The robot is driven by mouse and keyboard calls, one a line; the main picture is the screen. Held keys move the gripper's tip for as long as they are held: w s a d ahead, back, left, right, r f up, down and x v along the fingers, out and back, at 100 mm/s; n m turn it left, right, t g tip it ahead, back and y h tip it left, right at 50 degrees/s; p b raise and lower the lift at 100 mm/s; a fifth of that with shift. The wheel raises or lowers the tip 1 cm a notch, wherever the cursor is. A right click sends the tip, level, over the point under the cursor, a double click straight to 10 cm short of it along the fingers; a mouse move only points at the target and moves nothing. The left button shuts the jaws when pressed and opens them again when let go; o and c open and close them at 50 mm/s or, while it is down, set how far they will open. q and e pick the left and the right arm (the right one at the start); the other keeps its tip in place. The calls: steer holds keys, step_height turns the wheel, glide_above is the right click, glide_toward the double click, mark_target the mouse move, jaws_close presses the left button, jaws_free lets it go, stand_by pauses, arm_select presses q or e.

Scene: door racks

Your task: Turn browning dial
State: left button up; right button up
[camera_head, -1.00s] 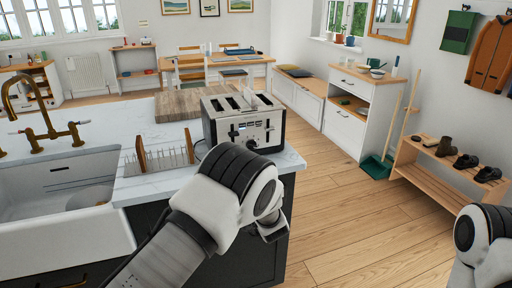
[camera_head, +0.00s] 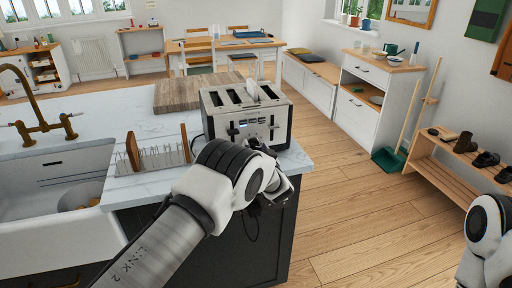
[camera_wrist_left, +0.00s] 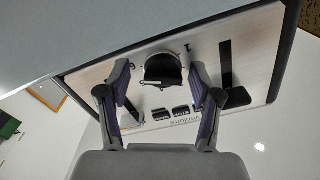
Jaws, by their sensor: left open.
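The silver toaster (camera_head: 225,122) stands on the marble counter with its control face toward me. In the left wrist view its front panel (camera_wrist_left: 262,50) appears upside down, with a round black browning dial (camera_wrist_left: 163,68), several small black buttons (camera_wrist_left: 181,110) and dark lever slots. My left gripper (camera_wrist_left: 160,75) is open, with one finger to each side of the dial; I cannot tell whether they touch it. In the head view my left gripper (camera_head: 276,188) is at the toaster's lower front right and hides part of it. My right gripper is out of view.
A wire rack with a wooden end (camera_head: 150,160) stands left of the toaster, and a wooden board (camera_head: 183,94) lies behind it. The counter edge is below my left gripper. Open floor (camera_head: 345,210) lies to the right, before a shoe bench (camera_head: 440,175).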

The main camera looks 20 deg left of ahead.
arm_select(q)
steer(key=shift+s+r, duration=0.3)
steer(key=shift+c, duration=1)
steer(key=shift+s+r, duration=0.1)
steer(key=shift+s, duration=0.05)
steer(key=c, duration=0.5)
steer(key=shift+d, duration=0.1)
steer(key=c, duration=0.5)
steer(key=shift+o, duration=0.2)
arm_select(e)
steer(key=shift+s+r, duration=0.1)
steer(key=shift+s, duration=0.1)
